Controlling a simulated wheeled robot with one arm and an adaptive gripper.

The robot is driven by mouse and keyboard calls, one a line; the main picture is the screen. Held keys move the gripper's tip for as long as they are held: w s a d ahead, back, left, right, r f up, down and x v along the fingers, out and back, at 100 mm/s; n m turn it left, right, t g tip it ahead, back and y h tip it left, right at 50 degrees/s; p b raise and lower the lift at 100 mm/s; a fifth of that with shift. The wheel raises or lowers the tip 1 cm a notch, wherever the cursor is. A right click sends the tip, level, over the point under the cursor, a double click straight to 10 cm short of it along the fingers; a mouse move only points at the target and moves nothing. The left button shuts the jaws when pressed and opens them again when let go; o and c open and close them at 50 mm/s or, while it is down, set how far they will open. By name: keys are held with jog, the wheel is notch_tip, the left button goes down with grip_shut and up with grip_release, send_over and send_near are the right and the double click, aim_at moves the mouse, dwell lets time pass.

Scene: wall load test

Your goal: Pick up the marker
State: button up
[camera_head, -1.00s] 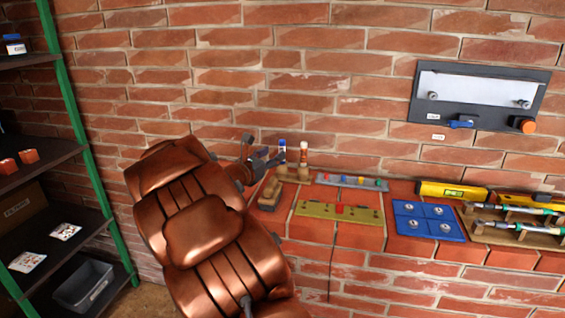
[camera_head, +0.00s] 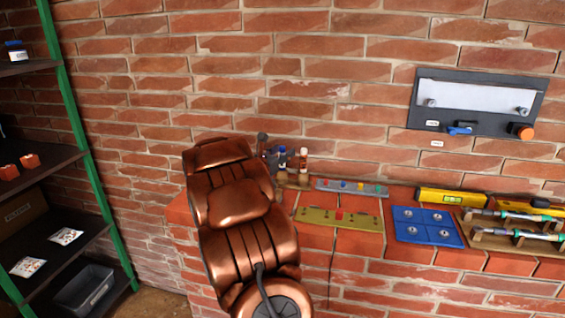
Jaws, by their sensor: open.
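Two slim upright markers stand on the brick ledge against the wall: a blue-topped marker (camera_head: 282,158) and a white one with a reddish-brown band (camera_head: 303,159). Their lower ends sit in a wooden holder (camera_head: 302,180), mostly hidden by my copper arm. My gripper (camera_head: 270,156) is open, just left of the blue-topped marker. Only its dark finger parts show past the arm, and I cannot tell whether they touch the marker. Nothing shows held in it.
A grey strip with coloured knobs (camera_head: 336,187), an olive plate (camera_head: 315,216) and a blue plate (camera_head: 428,211) lie right of the holder. Farther right are a yellow level (camera_head: 440,196) and a wooden rack (camera_head: 492,243). A dark panel (camera_head: 420,118) hangs above. Shelves (camera_head: 50,165) stand left.

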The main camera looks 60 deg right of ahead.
jog(key=shift+c, duration=0.3)
grip_shut()
